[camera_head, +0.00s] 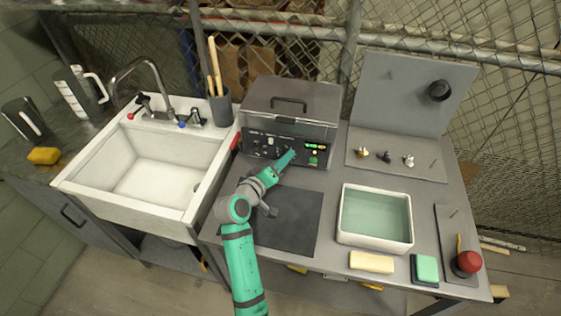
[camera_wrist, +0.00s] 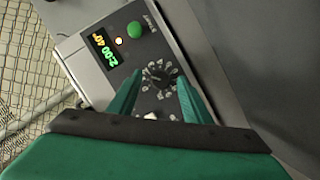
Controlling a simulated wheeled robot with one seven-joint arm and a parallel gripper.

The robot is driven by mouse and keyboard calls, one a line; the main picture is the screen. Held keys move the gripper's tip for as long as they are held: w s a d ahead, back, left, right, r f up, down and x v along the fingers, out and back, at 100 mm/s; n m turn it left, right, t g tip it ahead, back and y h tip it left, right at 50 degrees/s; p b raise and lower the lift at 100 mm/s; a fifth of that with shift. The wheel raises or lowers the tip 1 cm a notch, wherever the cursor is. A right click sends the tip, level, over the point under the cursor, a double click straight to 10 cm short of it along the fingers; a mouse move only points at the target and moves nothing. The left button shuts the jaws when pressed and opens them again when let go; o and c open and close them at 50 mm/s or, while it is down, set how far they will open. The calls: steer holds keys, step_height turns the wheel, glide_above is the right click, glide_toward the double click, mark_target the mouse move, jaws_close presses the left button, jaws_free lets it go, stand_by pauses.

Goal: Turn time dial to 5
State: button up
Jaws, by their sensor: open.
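The grey machine (camera_head: 292,108) with a lid stands at the back of the bench, its dark control panel facing my arm. In the wrist view, the black time dial (camera_wrist: 158,76) shows on the panel, ringed by white marks too small to read. My gripper (camera_wrist: 153,92) is open, with one green finger on each side of the dial; I cannot tell whether they touch it. In the head view, my gripper (camera_head: 291,155) is at the panel and hides the dial. The lit display (camera_wrist: 104,48) shows 2:00 and 40. A green button (camera_wrist: 134,29) is beside it.
A white sink (camera_head: 150,165) is left of the bench. A dark mat (camera_head: 290,220) lies under my arm. A water-filled tray (camera_head: 375,217), a cream block (camera_head: 371,262) and a red knob (camera_head: 467,262) are to the right.

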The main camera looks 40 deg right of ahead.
steer(key=shift+w+d, duration=0.1)
steer(key=shift+w, duration=0.1)
steer(key=c, duration=1.1)
steer(key=shift+f, duration=0.1)
steer(key=shift+o, duration=0.2)
steer(key=shift+d, duration=0.1)
